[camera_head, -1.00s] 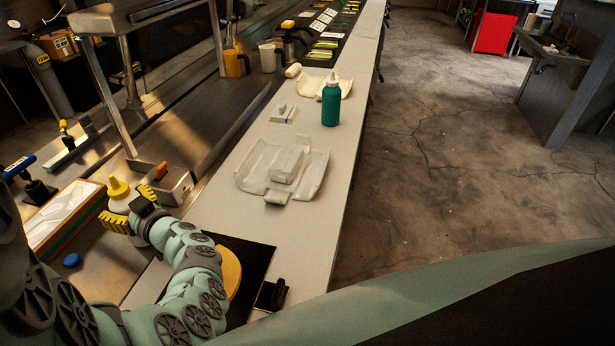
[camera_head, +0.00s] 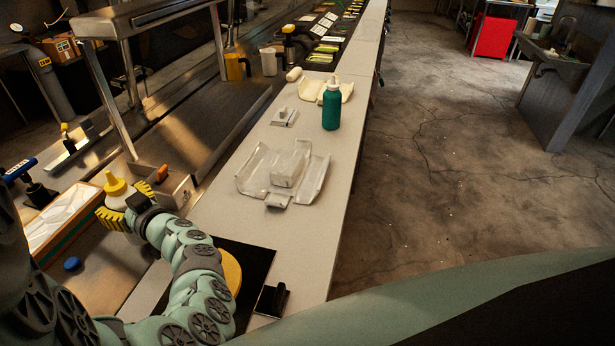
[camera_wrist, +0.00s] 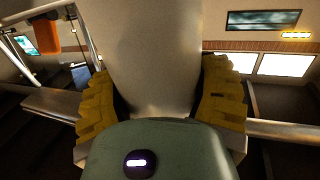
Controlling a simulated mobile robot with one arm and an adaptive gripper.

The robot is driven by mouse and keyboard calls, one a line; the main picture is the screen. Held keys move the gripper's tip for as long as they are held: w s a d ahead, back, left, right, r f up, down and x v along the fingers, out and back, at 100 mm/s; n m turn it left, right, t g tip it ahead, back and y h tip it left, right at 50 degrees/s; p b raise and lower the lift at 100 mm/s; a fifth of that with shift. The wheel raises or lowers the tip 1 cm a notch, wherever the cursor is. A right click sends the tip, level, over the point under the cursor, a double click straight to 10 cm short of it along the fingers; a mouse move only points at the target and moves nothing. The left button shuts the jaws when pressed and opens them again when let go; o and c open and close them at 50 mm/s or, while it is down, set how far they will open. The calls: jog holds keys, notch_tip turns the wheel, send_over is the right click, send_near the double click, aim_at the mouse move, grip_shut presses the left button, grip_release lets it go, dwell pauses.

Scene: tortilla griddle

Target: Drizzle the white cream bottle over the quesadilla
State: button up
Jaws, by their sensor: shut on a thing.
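A white bottle with a yellow cap and nozzle (camera_head: 117,190) is held between the yellow ribbed fingers of my gripper (camera_head: 124,212) at the left of the head view. It looks upright. In the wrist view the pale bottle body (camera_wrist: 158,60) fills the gap between both fingers. A flat, round yellow quesadilla (camera_head: 231,272) lies on a black mat or plate (camera_head: 258,262) at the near end of the counter. My arm hides its left part, and the bottle is well to its left.
A green bottle (camera_head: 331,105) stands farther along the pale counter (camera_head: 215,190). Crumpled white packaging (camera_head: 255,170) lies between it and the black surface. A metal box (camera_head: 172,188) sits close beside the held bottle. A tray with a white sheet (camera_head: 62,215) is at left.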

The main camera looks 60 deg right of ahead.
jog(key=shift+a+r, duration=0.2)
jog(key=shift+r, duration=0.55)
jog(key=s+a+r+b, duration=0.1)
jog(key=s+a+b, duration=0.1)
jog(key=s, duration=1.3)
jog(key=shift+s+a+r, duration=0.3)
jog(key=shift+s+a, duration=0.05)
